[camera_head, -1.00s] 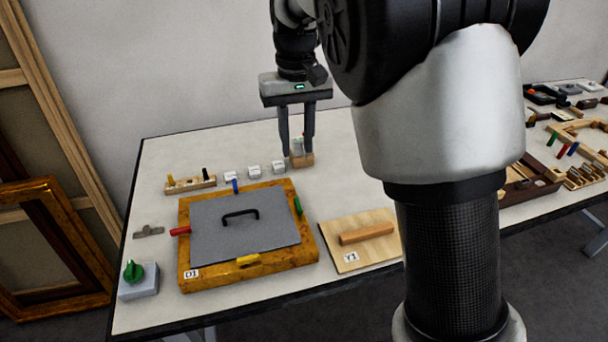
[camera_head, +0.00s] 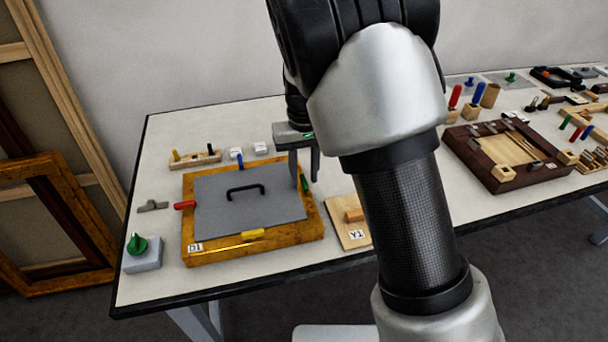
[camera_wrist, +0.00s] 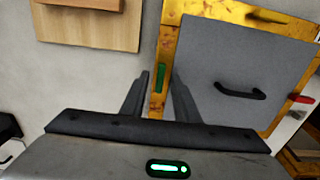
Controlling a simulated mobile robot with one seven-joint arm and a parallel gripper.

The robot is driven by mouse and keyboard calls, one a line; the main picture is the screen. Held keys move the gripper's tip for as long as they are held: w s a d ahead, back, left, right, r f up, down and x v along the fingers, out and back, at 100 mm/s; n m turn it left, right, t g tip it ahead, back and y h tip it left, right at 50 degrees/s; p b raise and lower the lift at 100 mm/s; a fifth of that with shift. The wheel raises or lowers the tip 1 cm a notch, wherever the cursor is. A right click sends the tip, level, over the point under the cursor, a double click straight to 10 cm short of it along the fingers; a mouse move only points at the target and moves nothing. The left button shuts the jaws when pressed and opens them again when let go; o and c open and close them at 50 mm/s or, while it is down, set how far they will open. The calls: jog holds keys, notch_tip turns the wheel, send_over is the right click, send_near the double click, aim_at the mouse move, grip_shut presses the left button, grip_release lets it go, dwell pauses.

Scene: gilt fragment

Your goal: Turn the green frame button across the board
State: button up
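The gilt frame (camera_head: 284,242) lies flat on the table with a grey board (camera_head: 230,213) in it; the board has a black handle (camera_head: 246,189). The green frame button (camera_wrist: 160,77) sits on the frame's right rail, its long side along the rail and clear of the board. It also shows in the head view (camera_head: 305,185). My gripper (camera_wrist: 158,78) is open above this rail, with the button between its fingertips in the wrist view. It also shows in the head view (camera_head: 304,177). Whether a finger touches the button I cannot tell.
Red (camera_head: 185,205), blue (camera_head: 239,160) and yellow (camera_head: 252,235) buttons sit on the other rails. A wooden panel (camera_head: 350,236) with a block lies to the right. A green knob on a grey box (camera_head: 143,256) stands at front left. White cubes (camera_head: 261,148) are behind the frame.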

jog(key=shift+f, duration=0.2)
jog(key=shift+c, duration=0.3)
grip_shut()
